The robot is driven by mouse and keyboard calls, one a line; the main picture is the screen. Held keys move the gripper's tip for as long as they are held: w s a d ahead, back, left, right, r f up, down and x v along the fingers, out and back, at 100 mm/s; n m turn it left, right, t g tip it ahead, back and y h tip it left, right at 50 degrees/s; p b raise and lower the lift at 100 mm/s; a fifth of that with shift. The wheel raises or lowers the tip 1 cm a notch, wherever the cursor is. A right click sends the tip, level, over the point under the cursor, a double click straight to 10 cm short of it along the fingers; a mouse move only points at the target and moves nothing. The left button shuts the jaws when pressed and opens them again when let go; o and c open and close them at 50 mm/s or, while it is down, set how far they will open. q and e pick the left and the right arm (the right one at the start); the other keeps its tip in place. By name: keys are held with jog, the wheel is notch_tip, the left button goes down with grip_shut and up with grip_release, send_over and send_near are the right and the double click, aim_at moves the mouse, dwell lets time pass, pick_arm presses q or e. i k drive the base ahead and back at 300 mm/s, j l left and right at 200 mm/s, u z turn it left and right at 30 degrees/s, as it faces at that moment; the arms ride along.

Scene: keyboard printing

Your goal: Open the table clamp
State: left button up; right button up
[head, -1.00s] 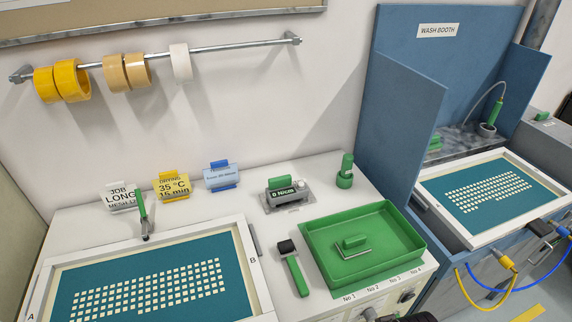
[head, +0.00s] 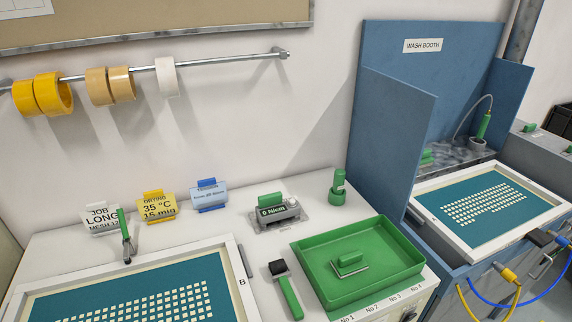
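A clamp with a green handle (head: 125,232) stands at the back edge of the white-framed screen (head: 150,262) on the left of the bench. I take it to be the table clamp. Its handle is nearly upright and leans slightly, and its grey metal foot is at the frame's back bar. The screen has a teal mesh with rows of pale key shapes, and its front is cut off by the picture edge. Neither of my grippers shows in the head view.
A green tray (head: 408,287) holds a green-handled tool. A green-handled squeegee-like tool (head: 288,292) lies left of it. A gauge reading 0 N/cm (head: 279,212) and several sign cards stand behind. The wash booth (head: 395,135) with a second screen (head: 428,208) is at right.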

aim_at(120, 213)
jog(key=u, duration=0.75)
